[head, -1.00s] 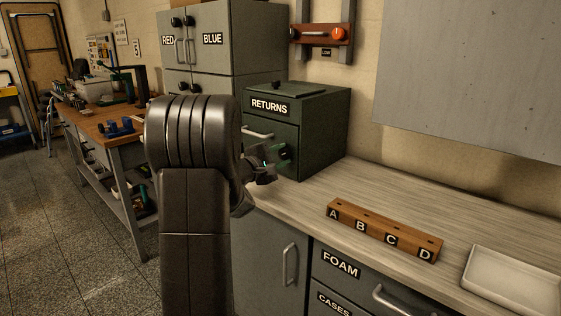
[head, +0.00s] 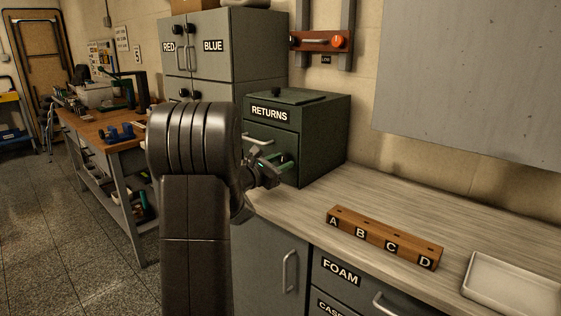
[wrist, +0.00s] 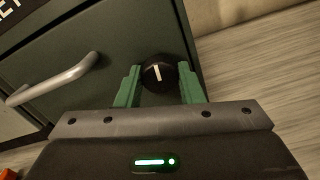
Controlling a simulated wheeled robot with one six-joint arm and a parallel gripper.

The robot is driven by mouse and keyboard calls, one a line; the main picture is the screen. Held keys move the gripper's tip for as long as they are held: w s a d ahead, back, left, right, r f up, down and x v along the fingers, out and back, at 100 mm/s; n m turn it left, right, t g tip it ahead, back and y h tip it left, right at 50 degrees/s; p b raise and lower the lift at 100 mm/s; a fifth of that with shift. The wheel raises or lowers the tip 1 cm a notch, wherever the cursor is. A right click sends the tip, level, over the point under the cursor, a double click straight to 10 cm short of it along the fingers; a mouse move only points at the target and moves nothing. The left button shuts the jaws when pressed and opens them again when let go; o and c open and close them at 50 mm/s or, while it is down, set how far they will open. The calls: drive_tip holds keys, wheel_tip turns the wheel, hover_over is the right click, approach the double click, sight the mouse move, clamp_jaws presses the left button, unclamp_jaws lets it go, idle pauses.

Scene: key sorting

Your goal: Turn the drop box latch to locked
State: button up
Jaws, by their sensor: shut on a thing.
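The dark green drop box (head: 325,135), labelled RETURNS, stands on the counter. Its latch is a round black knob (wrist: 158,73) with a white line on the front, near the right edge beside a grey bar handle (wrist: 58,80). In the wrist view the white line is nearly upright, tilted slightly. My gripper (wrist: 159,80) has green fingers on the knob's left and right sides and is shut on it. In the head view my gripper (head: 283,163) is at the box front, and the knob is hidden there.
A wooden block (head: 384,240) marked A to D and a white tray (head: 480,290) lie on the counter to the right. Counter (head: 345,185) between box and block is clear. Grey cabinets marked RED and BLUE (head: 245,60) stand behind. A workbench (head: 90,125) is at left.

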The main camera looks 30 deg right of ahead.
drive_tip(key=shift+n, duration=0.9)
drive_tip(key=o, duration=1)
drive_tip(key=p+v, duration=0.1)
drive_tip(key=v, duration=1.2)
drive_tip(key=shift+s+a+p, duration=0.2)
drive_tip(key=shift+a+p, duration=0.15)
drive_tip(key=shift+d+f, duration=0.1)
